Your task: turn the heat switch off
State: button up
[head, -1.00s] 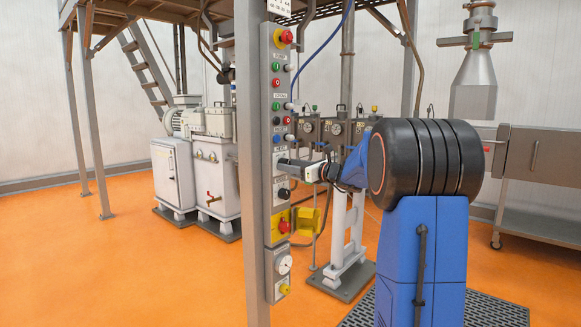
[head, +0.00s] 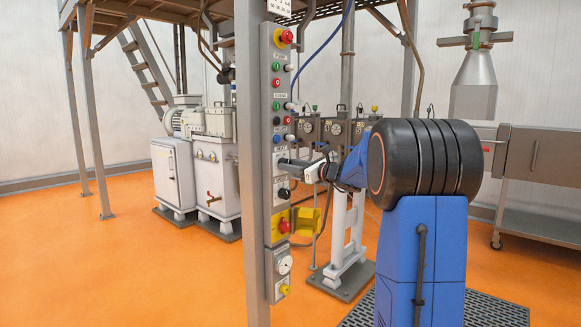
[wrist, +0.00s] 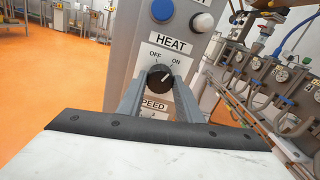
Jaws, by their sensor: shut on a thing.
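The heat switch (wrist: 160,77) is a round black knob under a HEAT label on the grey control panel (head: 268,120). In the wrist view, OFF is printed at its upper left and ON at its upper right. Its white mark points up and right, toward ON. My gripper (wrist: 159,84) is shut on the knob, one grey finger on each side. In the head view my gripper (head: 281,163) reaches the panel from the right and hides the knob. A SPEED label (wrist: 153,105) shows partly between the fingers.
A black knob (head: 284,193) sits just below my gripper, with a red button on a yellow box (head: 283,226) lower down. A blue button (wrist: 162,10) and a white one (wrist: 202,22) sit above the HEAT label. Gauges and pipes stand behind to the right.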

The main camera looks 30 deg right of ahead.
jog(key=n, duration=1)
jog(key=shift+n, duration=0.3)
jog(key=shift+f, duration=0.1)
dwell(0.3)
jog(key=o, duration=1)
jog(key=shift+o, duration=0.2)
jog(key=shift+s, duration=0.1)
jog(key=v, duration=1.7)
jog(key=shift+s, duration=0.1)
